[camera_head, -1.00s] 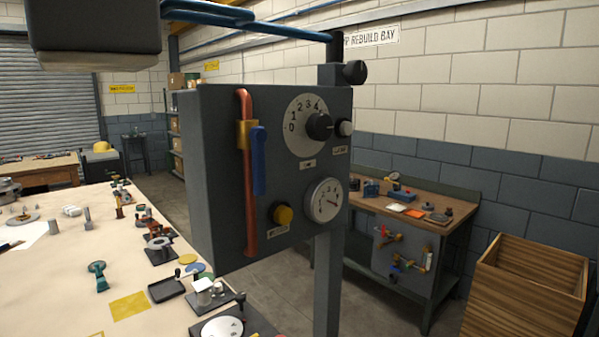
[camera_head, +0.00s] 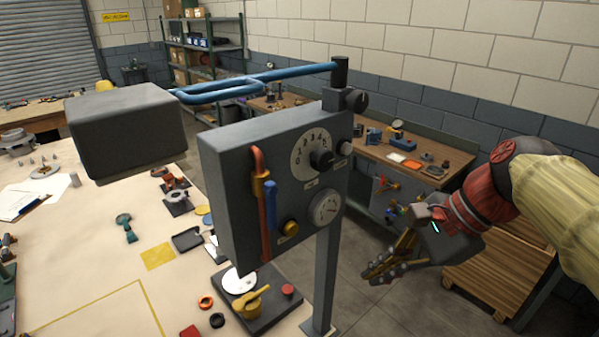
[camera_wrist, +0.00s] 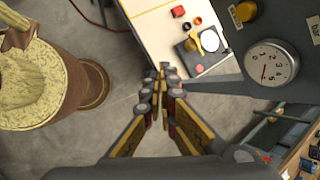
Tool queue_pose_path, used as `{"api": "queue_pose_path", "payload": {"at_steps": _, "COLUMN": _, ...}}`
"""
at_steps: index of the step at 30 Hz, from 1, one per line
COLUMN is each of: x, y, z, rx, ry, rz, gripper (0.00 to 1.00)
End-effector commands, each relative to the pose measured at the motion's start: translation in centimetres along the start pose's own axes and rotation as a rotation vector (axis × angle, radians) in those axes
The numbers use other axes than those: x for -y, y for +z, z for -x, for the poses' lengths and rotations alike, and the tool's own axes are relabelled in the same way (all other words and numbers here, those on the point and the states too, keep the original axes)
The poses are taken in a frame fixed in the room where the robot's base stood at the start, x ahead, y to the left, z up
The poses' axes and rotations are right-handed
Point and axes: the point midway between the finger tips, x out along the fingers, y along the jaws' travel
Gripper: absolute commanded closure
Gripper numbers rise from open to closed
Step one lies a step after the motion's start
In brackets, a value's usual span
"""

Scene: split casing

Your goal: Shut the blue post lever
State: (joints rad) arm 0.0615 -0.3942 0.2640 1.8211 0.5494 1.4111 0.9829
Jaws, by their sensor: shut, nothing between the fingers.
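The blue lever (camera_head: 270,205) is on the front of the grey panel box (camera_head: 228,205), which is mounted on a post (camera_head: 325,275). It hangs straight down from the brass valve body (camera_head: 261,184), alongside the red-copper pipe (camera_head: 257,160). My gripper (camera_head: 377,272) is shut and empty, to the right of the panel and apart from it, lower than the lever. That view shows the gauge (camera_wrist: 272,62) and yellow knob (camera_wrist: 246,10), but not the lever.
A grey box (camera_head: 125,130) hangs on blue tubing (camera_head: 270,78) left of the panel. The table (camera_head: 90,265) is below left, with a yellow-handled fixture (camera_head: 252,300) close by. A workbench (camera_head: 440,155) stands behind, and a wooden crate (camera_head: 490,295) at right. Floor is clear below my gripper.

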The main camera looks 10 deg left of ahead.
Motion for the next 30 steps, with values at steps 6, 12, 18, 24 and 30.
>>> {"api": "queue_pose_path", "payload": {"at_steps": 6, "x": 6.5, "y": 4.6, "z": 6.9, "rx": 0.168, "ry": 0.032, "rz": -0.256, "gripper": 1.0}}
{"api": "queue_pose_path", "payload": {"at_steps": 12, "x": 9.3, "y": 6.5, "z": 9.7, "rx": 0.255, "ry": 0.065, "rz": -0.386, "gripper": 1.0}}
{"api": "queue_pose_path", "payload": {"at_steps": 18, "x": 9.9, "y": 6.8, "z": 10.2, "rx": 0.279, "ry": 0.077, "rz": -0.421, "gripper": 1.0}}
{"api": "queue_pose_path", "payload": {"at_steps": 24, "x": 9.8, "y": 6.8, "z": 10.1, "rx": 0.278, "ry": 0.076, "rz": -0.42, "gripper": 1.0}}
{"api": "queue_pose_path", "payload": {"at_steps": 30, "x": 9.8, "y": 7.0, "z": 9.4, "rx": 0.278, "ry": 0.077, "rz": -0.418, "gripper": 1.0}}
